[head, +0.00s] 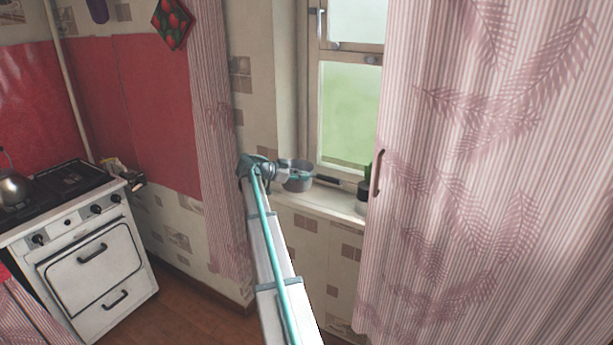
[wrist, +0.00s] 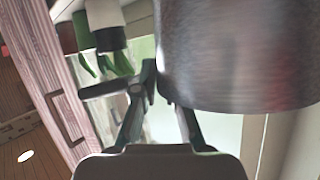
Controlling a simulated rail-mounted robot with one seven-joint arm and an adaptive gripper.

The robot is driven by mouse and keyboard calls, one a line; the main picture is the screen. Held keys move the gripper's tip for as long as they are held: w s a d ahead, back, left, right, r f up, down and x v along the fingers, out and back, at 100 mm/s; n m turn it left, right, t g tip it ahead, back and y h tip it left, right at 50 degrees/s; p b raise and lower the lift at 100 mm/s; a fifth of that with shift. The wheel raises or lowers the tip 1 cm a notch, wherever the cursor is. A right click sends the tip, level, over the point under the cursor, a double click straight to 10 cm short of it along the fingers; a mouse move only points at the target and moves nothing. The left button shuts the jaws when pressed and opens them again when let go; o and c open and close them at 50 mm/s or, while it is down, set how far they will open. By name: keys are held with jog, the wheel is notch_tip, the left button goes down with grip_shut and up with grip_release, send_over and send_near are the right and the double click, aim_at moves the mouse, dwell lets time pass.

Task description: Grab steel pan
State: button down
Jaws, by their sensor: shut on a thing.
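The steel pan (head: 297,184) is at the window sill, left of the window's middle, with its dark handle (head: 330,180) pointing right. My gripper (head: 292,173) reaches it from the left, at its near side. In the wrist view the pan (wrist: 238,55) fills the upper right as a large grey metal cylinder, slightly blurred. My gripper's fingers (wrist: 165,95) are right against it and shut on it. The exact contact is partly hidden, and I cannot tell whether the pan still touches the sill.
A potted plant (head: 363,190) stands on the sill (head: 320,201) right of the pan; its pale pot (wrist: 103,14) shows in the wrist view. A striped curtain (head: 480,170) hangs at right, another (head: 214,140) at left. A white stove (head: 92,255) stands far left.

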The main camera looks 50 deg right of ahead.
jog(key=s+a+b, duration=0.1)
jog(key=a+b, duration=0.2)
jog(key=a, duration=0.8)
jog(key=shift+s+a+r, duration=0.15)
jog(key=shift+s+a, duration=0.05)
jog(key=shift+s, duration=0.2)
